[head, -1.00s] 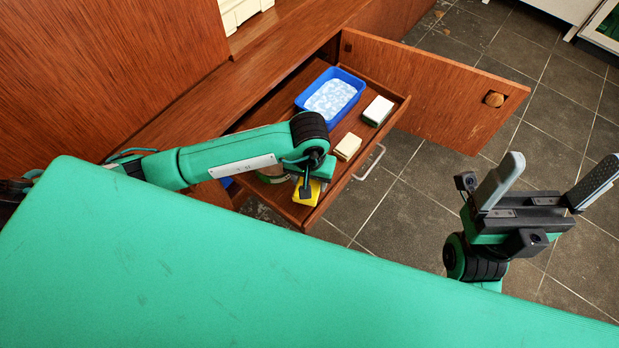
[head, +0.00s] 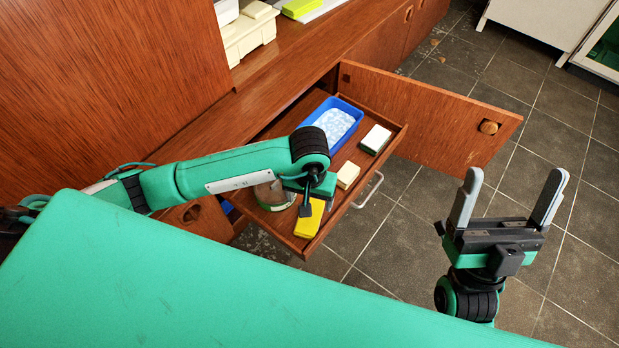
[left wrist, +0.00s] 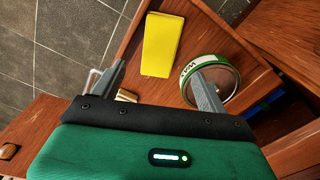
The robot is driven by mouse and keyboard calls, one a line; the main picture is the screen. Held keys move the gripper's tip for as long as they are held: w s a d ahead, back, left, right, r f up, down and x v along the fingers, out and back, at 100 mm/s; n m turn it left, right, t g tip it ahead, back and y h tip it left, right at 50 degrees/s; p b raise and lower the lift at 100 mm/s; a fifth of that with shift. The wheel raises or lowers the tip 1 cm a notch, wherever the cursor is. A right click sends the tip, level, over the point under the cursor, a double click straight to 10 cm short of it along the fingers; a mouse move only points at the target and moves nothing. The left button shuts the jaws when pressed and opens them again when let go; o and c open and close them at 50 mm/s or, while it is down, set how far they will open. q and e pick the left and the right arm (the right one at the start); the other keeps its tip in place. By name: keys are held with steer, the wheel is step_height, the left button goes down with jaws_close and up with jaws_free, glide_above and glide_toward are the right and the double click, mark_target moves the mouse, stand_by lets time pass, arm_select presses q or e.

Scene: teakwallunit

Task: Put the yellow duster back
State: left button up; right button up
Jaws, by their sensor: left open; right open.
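The yellow duster (head: 310,218), a flat yellow block, lies in the open wooden drawer (head: 345,205) near its front corner. It also shows in the left wrist view (left wrist: 161,45), lying flat just beyond my fingertips. My left gripper (head: 305,197) is over the drawer beside the duster and covers part of it in the head view. In the left wrist view, my left gripper (left wrist: 158,75) is open with nothing between its fingers. My right gripper (head: 508,200) is open and empty above the floor, right of the drawer.
The drawer also holds a blue tray (head: 333,122), a white-topped block (head: 376,139), a cream block (head: 348,175) and a round green-rimmed tin (left wrist: 211,82). An open cabinet door (head: 430,115) stands behind the drawer. A yellow-green block (head: 300,8) lies on the ledge.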

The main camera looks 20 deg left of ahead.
arm_select(q)
step_height(320, 180, up, 8)
steer(key=p, duration=0.1)
steer(key=shift+f, duration=0.15)
arm_select(e)
steer(key=w+a+f+g+h, duration=0.1)
steer(key=w+a+f+g, duration=0.1)
steer(key=f+g, duration=0.3)
steer(key=shift+w+a+f, duration=0.3)
steer(key=shift+w+f, duration=0.15)
steer(key=shift+w, duration=0.35)
